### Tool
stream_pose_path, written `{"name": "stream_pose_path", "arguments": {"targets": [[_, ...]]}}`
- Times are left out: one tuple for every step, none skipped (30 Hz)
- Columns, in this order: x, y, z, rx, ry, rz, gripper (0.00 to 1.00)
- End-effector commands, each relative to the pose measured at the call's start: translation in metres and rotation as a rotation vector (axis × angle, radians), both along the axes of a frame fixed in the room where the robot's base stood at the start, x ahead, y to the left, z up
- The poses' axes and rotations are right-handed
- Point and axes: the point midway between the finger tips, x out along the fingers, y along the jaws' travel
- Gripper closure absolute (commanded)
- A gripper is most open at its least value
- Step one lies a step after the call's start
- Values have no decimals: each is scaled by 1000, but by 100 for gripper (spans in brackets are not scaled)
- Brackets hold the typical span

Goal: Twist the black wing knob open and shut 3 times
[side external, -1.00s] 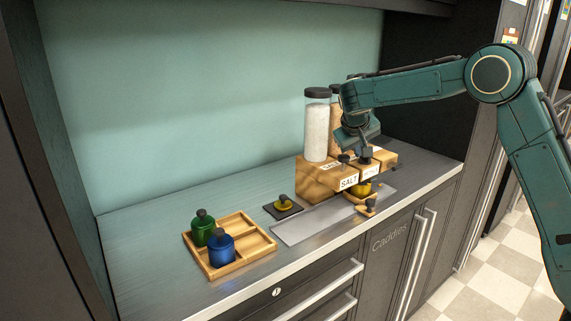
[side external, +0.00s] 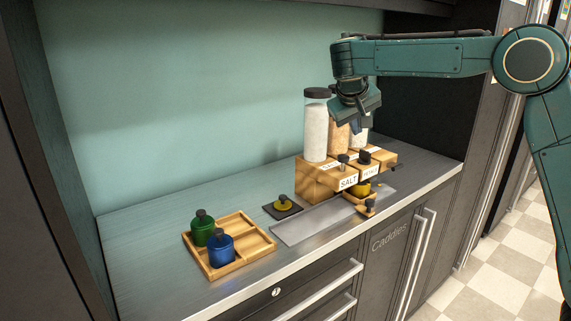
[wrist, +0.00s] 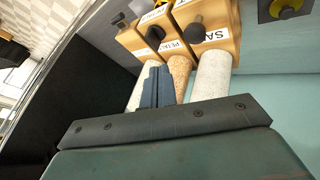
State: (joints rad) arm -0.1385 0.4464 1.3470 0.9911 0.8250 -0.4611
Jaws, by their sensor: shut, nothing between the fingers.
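A wooden dispenser block (side external: 316,180) stands at the back right with tall clear jars on top and black knobs on its front. One black knob sits above the SALT label (side external: 343,159), and another black knob (side external: 365,157) is on the middle unit. In the wrist view the middle knob (wrist: 154,36) and the salt knob (wrist: 195,32) show. I cannot tell wing shape or how far either is turned. My gripper (side external: 359,122) is shut and empty, above and apart from the knobs. Its closed fingers (wrist: 155,86) show in the wrist view.
A yellow container (side external: 364,190) sits under the middle unit. A metal strip (side external: 300,226) lies before the dispenser. A wooden tray (side external: 246,262) holds a green jar (side external: 201,228) and a blue jar (side external: 221,250). A yellow-topped piece (side external: 284,203) rests on a dark pad.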

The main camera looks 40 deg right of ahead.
Motion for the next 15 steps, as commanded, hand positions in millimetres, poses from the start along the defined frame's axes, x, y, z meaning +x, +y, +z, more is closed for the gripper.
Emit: {"name": "stream_pose_path", "arguments": {"targets": [[-1,5,6,1,-2,3,100],[-2,7,9,0,-2,4,100],[-2,9,12,0,-3,4,100],[-3,11,14,-1,-2,5,100],[-4,12,16,-1,-2,5,100],[-5,14,18,0,-2,6,100],[-5,15,19,1,-2,7,100],[-5,15,20,1,-2,6,100],[-6,16,22,0,-2,5,100],[-6,17,22,0,-2,6,100],[-6,17,23,1,-2,7,100],[-7,17,23,1,-2,7,100],[-7,17,23,1,-2,7,100],[-7,17,23,1,-2,7,96],[-7,17,23,0,-1,7,88]]}}
